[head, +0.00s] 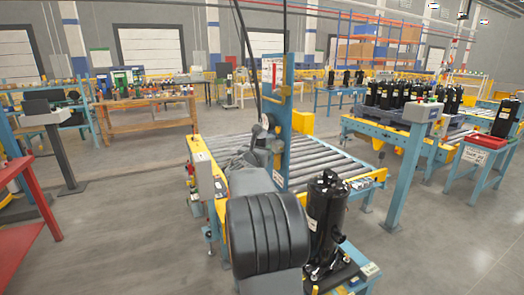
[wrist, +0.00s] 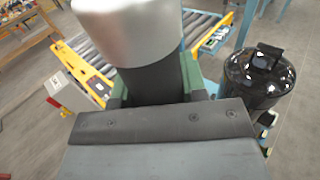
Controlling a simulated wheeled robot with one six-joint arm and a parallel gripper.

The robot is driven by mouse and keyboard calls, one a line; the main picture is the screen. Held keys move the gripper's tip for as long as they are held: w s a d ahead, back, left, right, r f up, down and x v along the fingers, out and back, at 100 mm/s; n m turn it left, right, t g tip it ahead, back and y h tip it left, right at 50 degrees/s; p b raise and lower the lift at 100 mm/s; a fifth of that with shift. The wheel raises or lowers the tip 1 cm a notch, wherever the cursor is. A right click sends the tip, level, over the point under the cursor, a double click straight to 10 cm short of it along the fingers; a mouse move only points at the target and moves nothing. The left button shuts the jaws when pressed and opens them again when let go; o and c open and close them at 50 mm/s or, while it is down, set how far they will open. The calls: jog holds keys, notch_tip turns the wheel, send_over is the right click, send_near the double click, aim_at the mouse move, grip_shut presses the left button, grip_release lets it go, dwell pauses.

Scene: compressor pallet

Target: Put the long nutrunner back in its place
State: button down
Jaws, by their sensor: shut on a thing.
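My gripper (wrist: 160,90) is shut on a tool with a dark body and a silver rounded end (wrist: 127,30), taken to be the long nutrunner. The tool fills the space between the green-edged fingers in the wrist view, and its far part is out of that view. In the head view my own arm covers most of the gripper, and I cannot make out the tool clearly there. The gripper is in front of the blue post (head: 283,150) by the roller conveyor. I cannot tell which spot is the nutrunner's place.
A black compressor (head: 326,215) stands upright right of my arm; it also shows in the wrist view (wrist: 268,80). The roller conveyor (head: 325,150) lies behind the post. A control box (head: 205,175) is left of my arm. Dark cables hang overhead. Open floor lies left.

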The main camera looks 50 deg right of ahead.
jog(key=shift+f+b, duration=0.55)
jog(key=shift+b, duration=0.1)
jog(key=c, duration=0.9)
grip_release()
jog(key=o, duration=0.3)
jog(key=shift+f, duration=0.3)
jog(key=v, duration=0.9)
jog(key=b+v, duration=0.1)
jog(key=v, duration=0.4)
jog(key=shift+d+r, duration=0.1)
jog(key=shift+r, duration=0.2)
